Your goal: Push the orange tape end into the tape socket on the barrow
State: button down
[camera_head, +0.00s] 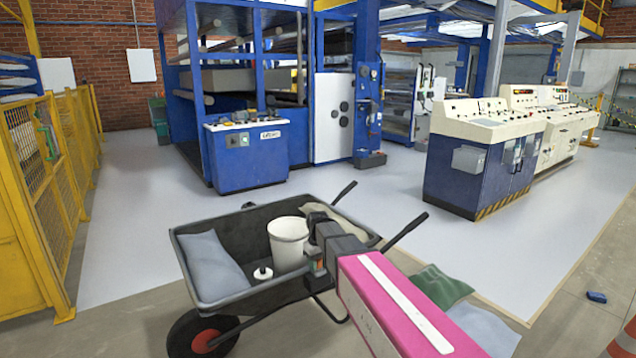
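The barrow (205,290) is a dark grey wheelbarrow in the middle foreground, with a black tyre and red hub at lower left. My pink arm reaches in from the lower right. My gripper (317,268) is at its dark end, over the barrow's right side, just right of the white bucket. A small orange-brown patch shows at the gripper's tip; I cannot tell whether it is the orange tape end. A small white round piece with a dark top (263,273) sits in the tray left of the gripper; I cannot tell whether it is the tape socket. The finger opening is not clear.
A white bucket (288,245) and a grey-blue sack (213,262) are in the barrow. Green (441,286) and pale sacks (484,329) lie on the floor at right. A yellow fence (45,170) stands left, a control console (478,165) behind right. Grey floor between is clear.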

jog(key=shift+r, duration=0.15)
jog(key=shift+r, duration=2.9)
